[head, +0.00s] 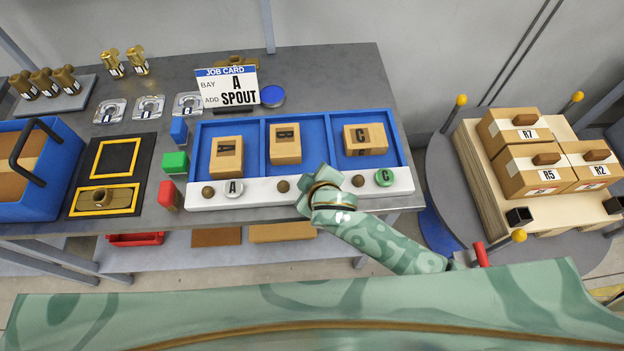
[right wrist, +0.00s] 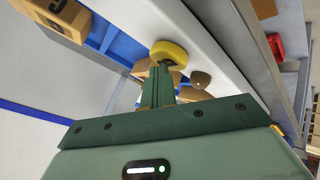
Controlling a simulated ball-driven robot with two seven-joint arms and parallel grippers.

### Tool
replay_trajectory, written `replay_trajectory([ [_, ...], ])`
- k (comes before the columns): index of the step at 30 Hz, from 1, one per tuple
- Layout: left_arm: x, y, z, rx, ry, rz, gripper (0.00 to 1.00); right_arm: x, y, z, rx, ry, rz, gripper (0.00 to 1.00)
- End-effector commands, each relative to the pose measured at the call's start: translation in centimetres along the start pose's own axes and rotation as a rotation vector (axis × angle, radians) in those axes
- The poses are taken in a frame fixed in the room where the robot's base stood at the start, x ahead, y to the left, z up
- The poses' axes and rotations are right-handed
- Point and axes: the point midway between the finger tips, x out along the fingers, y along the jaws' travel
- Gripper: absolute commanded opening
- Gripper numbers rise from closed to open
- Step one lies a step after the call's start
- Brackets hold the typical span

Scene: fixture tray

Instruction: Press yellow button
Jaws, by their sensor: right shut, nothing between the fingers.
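The yellow button (right wrist: 168,48) shows in the right wrist view as a round cap on the white front strip (head: 255,197) of the blue three-bay tray. In the head view my right arm hides it, between the white A button (head: 233,189) and the green C button (head: 384,178). My right gripper (right wrist: 162,72) is shut and empty, its fingertips right at the yellow button's near edge. I cannot tell whether they touch it or whether it is pushed in. My left gripper is not in view.
Brown knobs (head: 282,186) sit on the strip beside the buttons. Each blue bay (head: 256,148) holds a tan block. A job card (head: 228,88) reading A, SPOUT stands behind. Green (head: 175,162) and red (head: 168,196) blocks stand left of the tray. A box stack (head: 525,165) is at right.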

Motion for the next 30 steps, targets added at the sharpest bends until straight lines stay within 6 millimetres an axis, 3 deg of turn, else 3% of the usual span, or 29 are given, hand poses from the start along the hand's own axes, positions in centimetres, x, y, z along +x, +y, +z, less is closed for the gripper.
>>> replay_trajectory([
  [30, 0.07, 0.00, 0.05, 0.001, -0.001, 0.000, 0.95, 0.74, -0.70, 0.85, -0.002, -0.008, -0.005, 0.00],
])
